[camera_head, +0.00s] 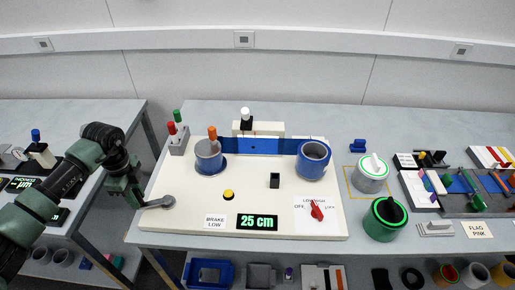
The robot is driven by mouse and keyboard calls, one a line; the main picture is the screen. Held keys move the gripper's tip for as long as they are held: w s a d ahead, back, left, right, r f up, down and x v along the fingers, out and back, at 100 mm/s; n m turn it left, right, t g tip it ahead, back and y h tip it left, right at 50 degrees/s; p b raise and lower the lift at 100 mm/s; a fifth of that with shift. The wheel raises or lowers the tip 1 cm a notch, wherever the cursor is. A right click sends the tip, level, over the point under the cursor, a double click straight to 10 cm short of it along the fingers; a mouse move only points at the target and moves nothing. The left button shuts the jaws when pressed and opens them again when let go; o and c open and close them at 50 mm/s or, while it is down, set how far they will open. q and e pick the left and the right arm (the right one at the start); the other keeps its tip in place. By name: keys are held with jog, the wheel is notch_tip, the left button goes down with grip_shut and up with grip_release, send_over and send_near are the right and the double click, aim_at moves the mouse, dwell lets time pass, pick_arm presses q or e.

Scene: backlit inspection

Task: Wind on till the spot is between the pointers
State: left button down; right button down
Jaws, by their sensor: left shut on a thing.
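A white winding board (180,222) carries a left reel (207,150) with an orange peg and a right reel (313,157). A dark blue strip (270,147) runs between them, past a white block with a white knob (245,116). The spot and the pointers are too small to make out. My left gripper (137,198) is shut on the outer end of the crank (167,201) at the board's front left; it hides the crank's grip. A display (257,222) reads 25 cm. My right gripper is not in view.
A red switch knob (317,210), a yellow button (228,195) and a black block (275,181) stand on the board. A brake label (215,221) reads LOW. A gap separates the left table.

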pick_arm(q)
jog(key=shift+w+d, duration=0.2)
jog(key=shift+w+a+b, duration=0.1)
jog(key=shift+w+b, duration=0.4)
jog(key=shift+w, duration=0.15)
jog(key=c, duration=1.1)
grip_release()
jog(key=shift+a, duration=0.15)
jog(key=shift+r, duration=0.1)
notch_tip(320, 180, up, 8)
jog(key=p, duration=0.6)
